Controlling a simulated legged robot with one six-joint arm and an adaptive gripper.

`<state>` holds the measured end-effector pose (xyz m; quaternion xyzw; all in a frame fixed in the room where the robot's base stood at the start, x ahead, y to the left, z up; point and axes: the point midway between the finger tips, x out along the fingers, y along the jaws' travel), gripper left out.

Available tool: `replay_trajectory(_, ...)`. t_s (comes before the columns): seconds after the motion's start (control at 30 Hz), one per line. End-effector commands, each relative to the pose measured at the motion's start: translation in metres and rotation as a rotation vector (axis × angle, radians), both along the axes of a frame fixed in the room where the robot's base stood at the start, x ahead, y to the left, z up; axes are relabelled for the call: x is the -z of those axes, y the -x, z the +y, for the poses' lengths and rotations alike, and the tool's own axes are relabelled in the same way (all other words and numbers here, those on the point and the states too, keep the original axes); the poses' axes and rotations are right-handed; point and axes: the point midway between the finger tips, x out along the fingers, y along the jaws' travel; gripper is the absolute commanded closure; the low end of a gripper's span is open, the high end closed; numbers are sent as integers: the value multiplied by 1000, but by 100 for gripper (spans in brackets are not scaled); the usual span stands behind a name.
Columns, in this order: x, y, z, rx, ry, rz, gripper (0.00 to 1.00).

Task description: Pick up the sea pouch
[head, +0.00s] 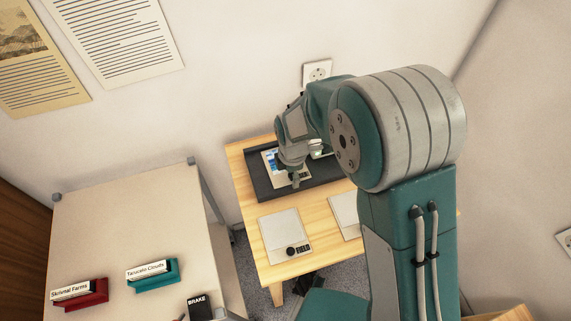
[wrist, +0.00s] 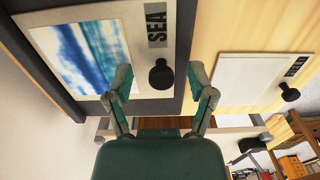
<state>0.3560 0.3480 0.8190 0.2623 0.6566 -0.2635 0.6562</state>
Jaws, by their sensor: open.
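The sea pouch (wrist: 85,50) is a pale flat piece with a blue and white picture, a grey "SEA" label and a black knob (wrist: 161,74). It lies in a dark tray (wrist: 40,68), and its picture also shows in the head view (head: 271,160). My gripper (wrist: 161,80) is open over the pouch's knob end. In the wrist view the knob appears between the two fingertips, with no clear contact. In the head view my gripper (head: 296,181) partly covers the pouch.
The tray sits on a light wooden table (head: 262,197). A white pouch marked "FIELD" (head: 281,230) with a black knob lies in front of it. Another white piece (head: 343,213) is partly behind my arm. A pale cabinet (head: 130,220) holding red and teal name holders stands left.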

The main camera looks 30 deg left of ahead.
Motion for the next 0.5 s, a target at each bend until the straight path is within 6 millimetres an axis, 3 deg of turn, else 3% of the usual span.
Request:
replay_trajectory(0.13,0,0,0,0,0,0,29)
replay_trajectory(0.17,0,0,0,0,0,0,34)
replay_trajectory(0.3,-1,0,0,0,0,0,96)
replay_trajectory(0.33,-1,0,0,0,0,0,100)
replay_trajectory(0.5,0,0,0,1,0,0,100)
